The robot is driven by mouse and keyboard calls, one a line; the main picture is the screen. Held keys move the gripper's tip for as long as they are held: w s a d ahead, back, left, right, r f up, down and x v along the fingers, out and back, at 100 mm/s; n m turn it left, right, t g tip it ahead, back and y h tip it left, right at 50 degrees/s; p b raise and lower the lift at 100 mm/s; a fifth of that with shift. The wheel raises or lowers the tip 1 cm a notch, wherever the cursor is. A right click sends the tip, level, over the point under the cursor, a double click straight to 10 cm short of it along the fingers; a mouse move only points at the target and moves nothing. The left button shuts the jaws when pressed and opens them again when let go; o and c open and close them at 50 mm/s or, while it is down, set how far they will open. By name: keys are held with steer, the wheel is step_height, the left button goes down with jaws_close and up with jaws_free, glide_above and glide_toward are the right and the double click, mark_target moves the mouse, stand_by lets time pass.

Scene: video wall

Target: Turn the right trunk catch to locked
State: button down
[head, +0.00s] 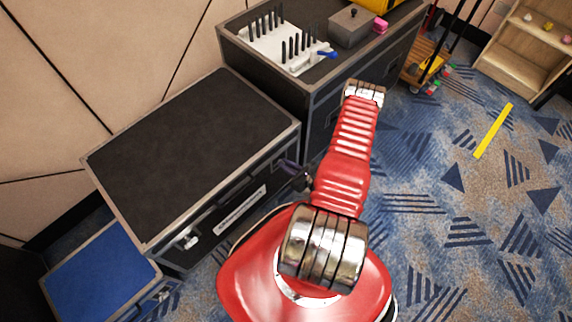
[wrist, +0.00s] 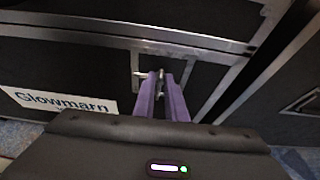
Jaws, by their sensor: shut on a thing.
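The black trunk (head: 190,150) with grey metal edges stands against the wall, its lid down. Its right catch (wrist: 161,82) is a small metal piece on the front near the right corner, seen in the wrist view. My gripper (wrist: 164,80) has purple fingers, shut on this catch from the front. The fingers hide part of the catch, so its exact turn is hard to tell. In the head view my gripper (head: 292,168) shows small beside my red arm, and the right catch is hidden there. The left catch (head: 188,241) is a pale metal piece on the same front.
A white Glowmarn label (wrist: 60,102) is on the trunk front. A taller black case (head: 305,82) stands close on the right, bearing a white rack (head: 272,38) and a grey box (head: 351,26). A blue-topped case (head: 100,276) stands at left. Patterned carpet is open at right.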

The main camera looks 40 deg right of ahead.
steer(key=shift+w+d+y, duration=0.1)
steer(key=shift+y, duration=0.2)
steer(key=shift+w+d+f+m+t+y, duration=0.1)
steer(key=shift+d+f+m+t+y, duration=0.3)
steer(key=shift+m+y, duration=1.25)
steer(key=shift+s+d+f+m+t+y, duration=0.1)
steer(key=shift+d+f+m+t+y, duration=0.35)
steer(key=shift+m, duration=2.3)
steer(key=shift+w+d+f+m+t+y, duration=0.2)
steer(key=shift+m+t+y, duration=0.65)
steer(key=shift+m, duration=1.35)
steer(key=shift+g+y, duration=0.25)
steer(key=shift+g, duration=0.05)
steer(key=c, duration=2)
jaws_free()
steer(key=shift+f, duration=0.1)
steer(key=shift+o, duration=0.3)
steer(key=shift+s, duration=0.1)
steer(key=shift+s, duration=0.1)
